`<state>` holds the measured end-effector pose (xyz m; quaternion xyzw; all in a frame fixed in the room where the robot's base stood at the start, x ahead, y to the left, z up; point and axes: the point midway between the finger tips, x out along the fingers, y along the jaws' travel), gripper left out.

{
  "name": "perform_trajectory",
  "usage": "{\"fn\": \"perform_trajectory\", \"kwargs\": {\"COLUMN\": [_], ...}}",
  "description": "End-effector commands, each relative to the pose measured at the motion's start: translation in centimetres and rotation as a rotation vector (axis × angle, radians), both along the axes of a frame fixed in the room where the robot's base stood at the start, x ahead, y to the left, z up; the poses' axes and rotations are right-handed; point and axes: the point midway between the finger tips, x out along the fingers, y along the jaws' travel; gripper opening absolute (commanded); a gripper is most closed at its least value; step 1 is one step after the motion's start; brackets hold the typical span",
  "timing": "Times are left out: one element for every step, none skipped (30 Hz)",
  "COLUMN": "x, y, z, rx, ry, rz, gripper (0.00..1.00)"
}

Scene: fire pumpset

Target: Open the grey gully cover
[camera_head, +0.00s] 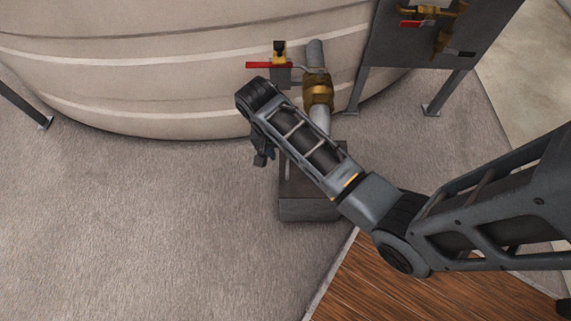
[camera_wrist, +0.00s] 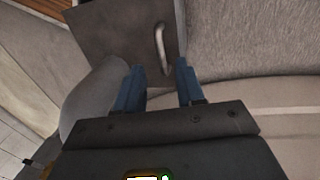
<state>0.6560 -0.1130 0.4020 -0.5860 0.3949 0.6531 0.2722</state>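The grey gully cover (camera_wrist: 115,25) is a flat dark grey plate with a silver bar handle (camera_wrist: 160,46) in the wrist view. In the head view the cover (camera_head: 297,186) is the top of a low grey box on the floor, partly hidden by my arm. It looks shut. My gripper (camera_wrist: 160,68) is open, its two blue fingers apart and pointing at the cover. The handle's near end shows between the fingertips; I cannot tell how far above it they are. In the head view my gripper (camera_head: 262,156) hangs left of the box, mostly hidden by the wrist.
A grey pipe with a brass fitting (camera_head: 318,92) comes down to the box. A valve with a red lever (camera_head: 268,65) is beside it. A large cream tank (camera_head: 150,70) stands behind. Wooden flooring (camera_head: 400,295) lies front right. Carpet to the left (camera_head: 150,220) is clear.

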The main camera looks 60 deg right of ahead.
Motion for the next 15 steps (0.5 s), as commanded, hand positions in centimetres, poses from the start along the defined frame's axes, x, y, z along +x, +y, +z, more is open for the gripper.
{"fn": "perform_trajectory", "kwargs": {"x": [-0.2, -0.2, -0.4, -0.5, -0.6, -0.7, -0.7, -0.8, -0.9, -1.0, -1.0, -1.1, -1.1, -1.1, -1.2], "y": [-0.1, -0.1, -0.2, -0.2, -0.3, -0.3, -0.4, -0.4, -0.5, -0.5, -0.6, -0.6, -0.7, -0.7, -0.7], "z": [-0.8, -1.3, -1.9, -2.4, -2.9, -3.5, -4.0, -4.4, -5.0, -5.4, -5.7, -6.1, -6.3, -6.5, -6.8], "rx": [0.0, 0.0, 0.0, 0.001, 0.001, 0.0, 0.0, 0.0, 0.001, 0.0, 0.0, 0.0, 0.001, 0.001, 0.0], "ry": [0.003, 0.001, 0.001, 0.003, 0.003, 0.001, 0.001, 0.001, 0.001, 0.0, 0.0, 0.0, -0.001, -0.001, -0.001], "rz": [-0.001, -0.001, 0.0, 0.0, 0.0, 0.0, 0.0, 0.0, 0.0, 0.0, 0.0, 0.001, 0.001, 0.001, 0.001], "gripper": [0.38, 0.38, 0.38, 0.38, 0.38, 0.38, 0.38, 0.38, 0.38, 0.38, 0.38, 0.38, 0.38, 0.38, 0.38]}}
